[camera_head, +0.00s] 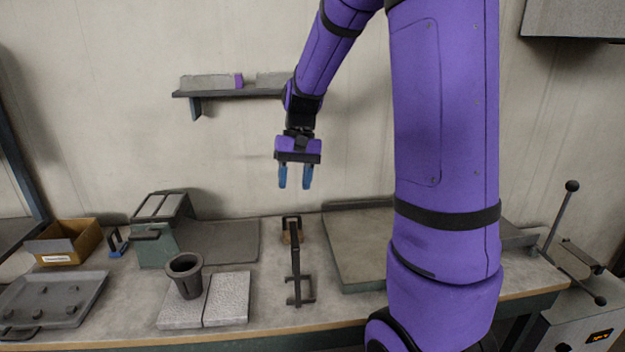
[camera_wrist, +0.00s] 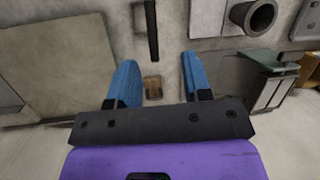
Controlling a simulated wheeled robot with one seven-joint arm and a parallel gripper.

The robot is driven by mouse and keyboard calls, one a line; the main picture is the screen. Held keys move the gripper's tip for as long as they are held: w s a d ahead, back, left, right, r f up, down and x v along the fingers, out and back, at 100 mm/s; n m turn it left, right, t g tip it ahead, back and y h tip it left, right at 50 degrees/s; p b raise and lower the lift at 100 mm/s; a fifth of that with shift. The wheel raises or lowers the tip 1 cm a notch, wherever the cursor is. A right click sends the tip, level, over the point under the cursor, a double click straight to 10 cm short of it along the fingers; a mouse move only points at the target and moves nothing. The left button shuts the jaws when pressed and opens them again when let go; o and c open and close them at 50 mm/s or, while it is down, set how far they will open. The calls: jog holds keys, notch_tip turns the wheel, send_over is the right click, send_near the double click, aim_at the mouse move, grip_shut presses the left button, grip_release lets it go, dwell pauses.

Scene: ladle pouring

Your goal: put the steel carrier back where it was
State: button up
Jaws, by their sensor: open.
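The steel carrier (camera_head: 295,262) is a dark long-handled frame on the bench, right of the pale slabs. Its far end lies by a small brown wooden block (camera_head: 287,238). In the wrist view the carrier shows as a dark bar (camera_wrist: 151,30), with the block (camera_wrist: 152,88) seen between my fingers. My gripper (camera_head: 295,180), with blue fingers, is open and empty. It hangs above the back of the bench, apart from the carrier; the fingers also show in the wrist view (camera_wrist: 158,65).
A dark crucible (camera_head: 186,278) stands on the pale slabs (camera_head: 227,300). A green box (camera_head: 155,250), a cardboard box (camera_head: 68,243) and a grey tray (camera_head: 50,300) are to the left. A flat grey plate (camera_head: 355,245) lies right of the carrier. A wall shelf (camera_head: 225,93) is behind.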

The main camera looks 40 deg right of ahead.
jog(key=s+a+r+n+t+h, duration=0.1)
jog(key=s+a+r+t, duration=0.1)
jog(key=s, duration=0.4)
jog(key=s+a+r+n+t+h, duration=0.1)
jog(key=s+a+r+n+t, duration=0.1)
jog(key=s+a+r, duration=0.3)
jog(key=s+a+r+n+t+h, duration=0.1)
jog(key=s+a+r+n+t, duration=0.1)
jog(key=s, duration=0.6)
jog(key=shift+a+r+t, duration=0.5)
jog(key=shift+a+r, duration=0.4)
jog(key=shift+r, duration=0.15)
